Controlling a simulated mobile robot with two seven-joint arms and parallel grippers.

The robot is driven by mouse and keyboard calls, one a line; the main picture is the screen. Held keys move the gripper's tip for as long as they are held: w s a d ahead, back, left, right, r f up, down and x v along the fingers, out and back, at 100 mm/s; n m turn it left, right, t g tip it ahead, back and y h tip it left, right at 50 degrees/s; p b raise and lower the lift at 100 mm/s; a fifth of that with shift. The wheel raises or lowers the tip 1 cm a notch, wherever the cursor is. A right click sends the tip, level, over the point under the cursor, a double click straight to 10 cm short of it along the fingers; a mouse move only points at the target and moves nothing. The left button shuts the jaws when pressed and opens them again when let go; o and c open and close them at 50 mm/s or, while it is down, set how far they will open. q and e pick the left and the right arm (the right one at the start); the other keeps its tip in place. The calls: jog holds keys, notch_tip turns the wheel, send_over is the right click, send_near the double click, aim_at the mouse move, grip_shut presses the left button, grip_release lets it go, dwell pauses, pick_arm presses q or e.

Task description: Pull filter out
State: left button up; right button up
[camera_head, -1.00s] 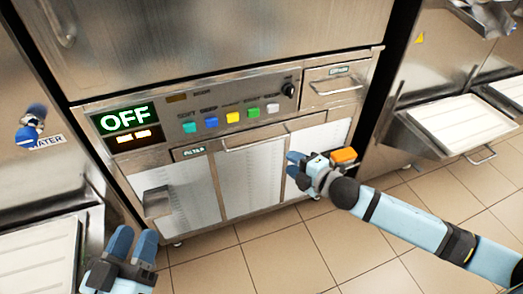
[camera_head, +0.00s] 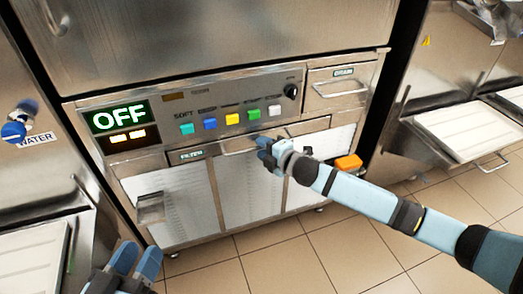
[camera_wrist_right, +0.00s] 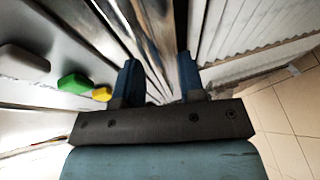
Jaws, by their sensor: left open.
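The filter panel (camera_head: 247,185) is the middle light panel low on the steel machine. A "FILTER" label (camera_head: 191,155) sits at its upper left, and a metal bar handle (camera_head: 240,151) runs along its top. My right gripper (camera_head: 264,148) is at the right part of this handle, its fingers partly overlapping it. In the right wrist view its two blue fingers (camera_wrist_right: 158,80) stand apart, with blurred metal edges between and beyond them; I cannot tell whether they touch the handle. My left gripper (camera_head: 135,260) is open and empty at the lower left, away from the machine.
Above the panel are coloured buttons (camera_head: 232,118), a black knob (camera_head: 291,91) and a lit "OFF" display (camera_head: 119,116). A drain drawer (camera_head: 336,87) is at the upper right. An orange block (camera_head: 348,162) shows beside my right arm. White trays (camera_head: 465,125) stand on the right. The tiled floor is clear.

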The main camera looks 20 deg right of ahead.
jog(key=shift+w+a+f, duration=0.1)
jog(key=shift+w+a, duration=0.15)
jog(key=shift+w, duration=0.3)
grip_shut()
jog(key=shift+s, duration=0.1)
